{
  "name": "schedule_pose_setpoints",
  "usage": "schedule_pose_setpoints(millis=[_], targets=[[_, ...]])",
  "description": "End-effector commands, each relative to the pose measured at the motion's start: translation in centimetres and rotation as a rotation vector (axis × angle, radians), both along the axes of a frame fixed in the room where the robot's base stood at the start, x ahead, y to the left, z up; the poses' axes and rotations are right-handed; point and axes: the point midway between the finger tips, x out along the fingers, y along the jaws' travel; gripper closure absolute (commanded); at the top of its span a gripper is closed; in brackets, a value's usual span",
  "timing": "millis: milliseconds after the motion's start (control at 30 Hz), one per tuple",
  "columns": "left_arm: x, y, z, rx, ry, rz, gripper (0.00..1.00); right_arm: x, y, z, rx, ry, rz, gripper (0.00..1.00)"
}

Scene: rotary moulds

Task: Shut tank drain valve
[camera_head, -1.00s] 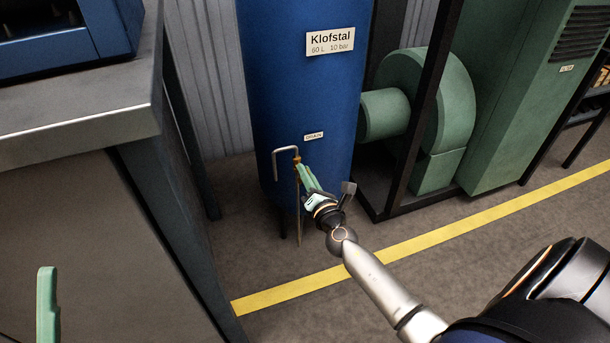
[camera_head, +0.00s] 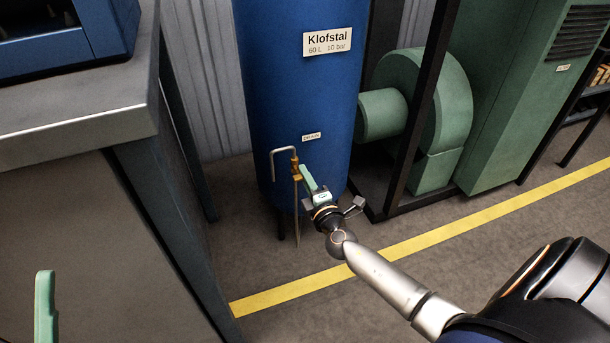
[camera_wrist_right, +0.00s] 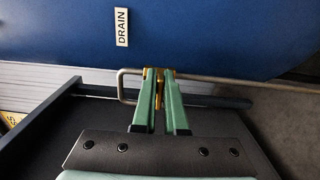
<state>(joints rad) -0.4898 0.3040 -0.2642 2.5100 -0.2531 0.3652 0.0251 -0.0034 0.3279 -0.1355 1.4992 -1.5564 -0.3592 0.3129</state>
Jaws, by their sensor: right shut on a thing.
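The blue tank (camera_head: 305,95) stands upright with a white DRAIN label (camera_head: 311,137) low on its front. Below the label, the brass drain valve (camera_head: 295,168) sits on a thin bent grey pipe (camera_head: 273,165). My right gripper (camera_head: 304,176) reaches the valve from the lower right. In the right wrist view, its green fingers (camera_wrist_right: 161,100) are shut on the brass valve handle (camera_wrist_right: 159,75), which is mostly hidden between them. The handle's exact angle is hard to tell. One green finger of my left gripper (camera_head: 45,305) shows at the lower left, too little to judge its opening.
A metal-topped bench (camera_head: 75,110) stands at the left. A green blower (camera_head: 440,110) behind a dark frame post (camera_head: 420,110) is right of the tank. A yellow floor line (camera_head: 420,240) crosses open floor in front.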

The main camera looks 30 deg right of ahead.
Motion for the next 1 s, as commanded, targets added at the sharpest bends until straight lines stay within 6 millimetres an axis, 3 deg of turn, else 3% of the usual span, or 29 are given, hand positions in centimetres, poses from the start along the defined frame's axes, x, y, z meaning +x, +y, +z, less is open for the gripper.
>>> schedule_pose_setpoints(millis=[300, 767, 800, 1000], targets=[[0.01, 0.02, -0.01, 0.001, 0.000, 0.001, 0.50, -0.05, 0.03, -0.24, 0.095, -0.020, 0.000, 1.00], [0.00, 0.03, -0.01, 0.001, 0.000, 0.001, 0.50, -0.07, 0.01, -0.32, 0.108, -0.022, -0.001, 1.00], [0.00, 0.03, -0.01, 0.001, 0.000, 0.001, 0.50, -0.07, 0.01, -0.33, 0.108, -0.022, 0.000, 0.87], [-0.01, 0.00, -0.01, 0.001, 0.000, 0.001, 0.50, -0.05, 0.02, -0.27, 0.106, -0.022, 0.000, 0.65]])
